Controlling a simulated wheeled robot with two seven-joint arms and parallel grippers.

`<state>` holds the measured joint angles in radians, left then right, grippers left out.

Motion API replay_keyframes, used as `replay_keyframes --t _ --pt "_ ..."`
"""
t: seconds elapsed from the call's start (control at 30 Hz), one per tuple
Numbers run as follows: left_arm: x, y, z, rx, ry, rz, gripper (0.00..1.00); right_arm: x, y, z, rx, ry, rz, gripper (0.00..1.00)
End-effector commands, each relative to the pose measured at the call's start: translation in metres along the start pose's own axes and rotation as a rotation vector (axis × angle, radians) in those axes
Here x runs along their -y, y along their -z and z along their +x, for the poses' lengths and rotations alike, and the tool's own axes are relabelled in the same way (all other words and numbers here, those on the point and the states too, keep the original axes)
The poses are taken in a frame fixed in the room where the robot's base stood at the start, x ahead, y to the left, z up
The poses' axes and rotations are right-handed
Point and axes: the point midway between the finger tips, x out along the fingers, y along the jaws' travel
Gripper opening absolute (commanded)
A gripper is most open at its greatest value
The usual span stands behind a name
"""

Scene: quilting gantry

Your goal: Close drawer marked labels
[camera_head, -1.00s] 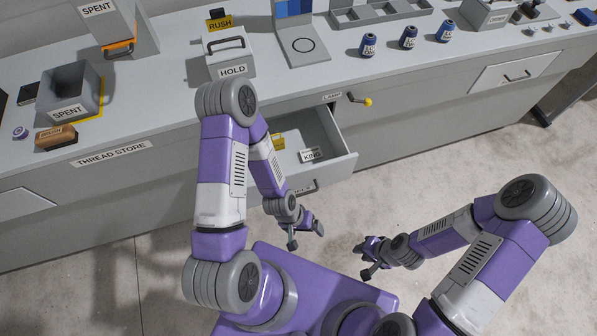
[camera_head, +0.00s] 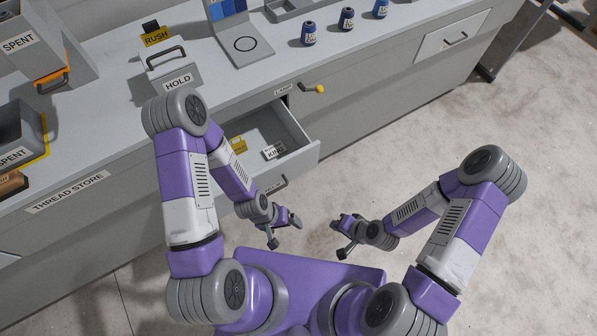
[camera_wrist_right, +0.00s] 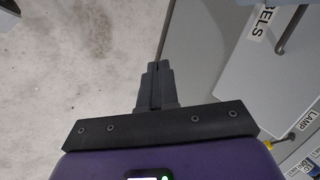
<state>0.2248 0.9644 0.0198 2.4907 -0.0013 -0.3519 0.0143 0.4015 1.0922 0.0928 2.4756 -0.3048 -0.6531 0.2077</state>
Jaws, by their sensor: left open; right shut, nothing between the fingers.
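A grey drawer (camera_head: 299,168) stands pulled out from the bench in the head view. Its front carries a white label and a handle (camera_head: 276,185), partly hidden behind my left arm. In the right wrist view the drawer front (camera_wrist_right: 262,75) shows at the right, with a label whose visible letters read "BELS". My left gripper (camera_head: 291,218) is open and empty, in front of the drawer and apart from it. My right gripper (camera_head: 340,221) is shut and empty, right of the left one, away from the drawer. Its closed fingers show in the wrist view (camera_wrist_right: 157,80).
Inside the drawer lie a yellow tag (camera_head: 238,145) and a KING card (camera_head: 273,151). A yellow-tipped lever (camera_head: 315,89) sticks out of the bench by the LAMP label. A HOLD box (camera_head: 176,77) and spools (camera_head: 309,35) stand on the bench top. Floor to the right is clear.

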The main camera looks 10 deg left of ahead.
Motion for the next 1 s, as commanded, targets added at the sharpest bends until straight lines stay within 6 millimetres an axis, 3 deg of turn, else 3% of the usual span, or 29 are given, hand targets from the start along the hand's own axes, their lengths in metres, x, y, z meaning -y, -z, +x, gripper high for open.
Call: replay_keyframes --t 0.1,0.23,0.4,0.5,0.67,1.0 --pt "0.000 0.000 0.000 0.000 0.000 0.000 0.92 0.026 0.013 0.006 -0.130 0.218 0.128 0.00" --pt "0.000 0.000 -0.001 0.000 0.000 0.000 0.92 0.056 0.031 -0.005 -0.251 0.450 0.260 0.00" --pt "0.000 0.000 -0.001 0.000 0.000 0.000 0.92 0.074 0.045 -0.020 -0.330 0.622 0.358 0.00" --pt "0.000 0.000 0.000 0.000 0.000 0.000 0.92 0.079 0.049 -0.019 -0.340 0.647 0.367 0.00" --pt "0.001 0.000 0.003 0.000 0.000 0.000 0.92 0.091 0.058 -0.002 -0.338 0.646 0.364 0.00" --pt "0.004 0.001 0.012 0.000 0.000 0.000 0.92 0.128 0.087 0.053 -0.338 0.644 0.362 0.00"
